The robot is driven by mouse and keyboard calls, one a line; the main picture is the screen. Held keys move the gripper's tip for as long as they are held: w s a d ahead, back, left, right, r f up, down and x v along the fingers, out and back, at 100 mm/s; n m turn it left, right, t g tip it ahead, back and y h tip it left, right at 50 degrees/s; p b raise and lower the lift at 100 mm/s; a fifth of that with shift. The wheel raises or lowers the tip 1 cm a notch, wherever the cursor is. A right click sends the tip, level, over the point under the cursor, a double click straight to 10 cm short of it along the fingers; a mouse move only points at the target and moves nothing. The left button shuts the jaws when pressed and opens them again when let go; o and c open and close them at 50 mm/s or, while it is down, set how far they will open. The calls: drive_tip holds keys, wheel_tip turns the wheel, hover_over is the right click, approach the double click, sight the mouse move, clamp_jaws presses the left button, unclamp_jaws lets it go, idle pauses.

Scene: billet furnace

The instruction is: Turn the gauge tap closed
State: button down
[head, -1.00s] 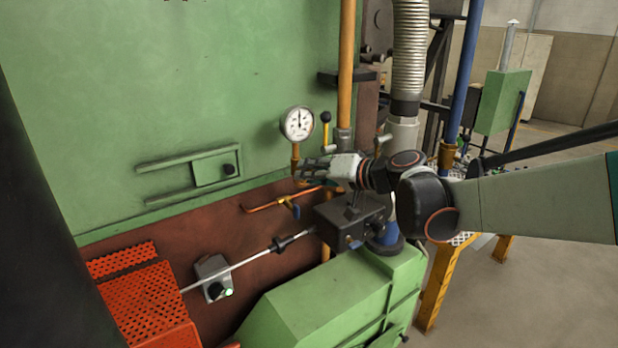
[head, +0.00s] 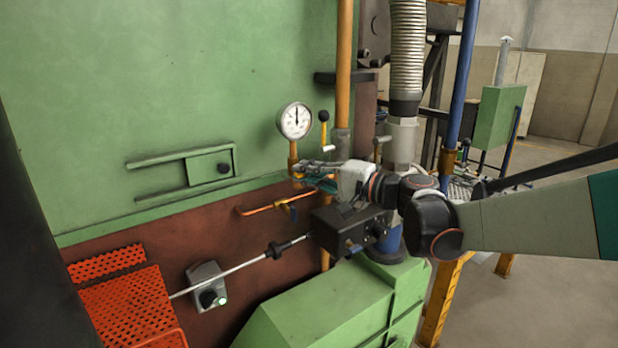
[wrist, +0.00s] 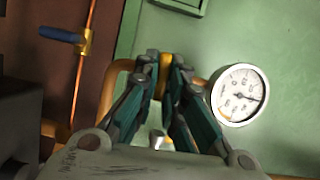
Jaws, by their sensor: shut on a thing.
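A round white pressure gauge (head: 294,121) stands on a short brass-coloured stem in front of the green furnace wall. It also shows at the right of the wrist view (wrist: 239,95). My gripper (head: 302,170) is at the fitting just below the gauge. In the wrist view its two teal-sided fingers (wrist: 165,66) are closed around a small yellow part, which appears to be the gauge tap (wrist: 163,76). The fingers hide most of this part, so I cannot tell the tap's angle.
A copper pipe with a blue-handled valve (wrist: 62,36) runs close by. A dark box (head: 345,225) sits below my gripper. A flexible metal duct (head: 407,45) rises behind my wrist.

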drive_tip(key=shift+w+d+r+m, duration=0.1)
drive_tip(key=shift+w+d+m, duration=0.05)
drive_tip(key=shift+m, duration=0.25)
drive_tip(key=c, duration=1.8)
unclamp_jaws()
drive_tip(key=shift+o, duration=0.6)
drive_tip(key=shift+d, duration=0.15)
drive_tip(key=v, duration=1.2)
drive_tip(key=shift+f, duration=0.2)
drive_tip(key=shift+f, duration=0.1)
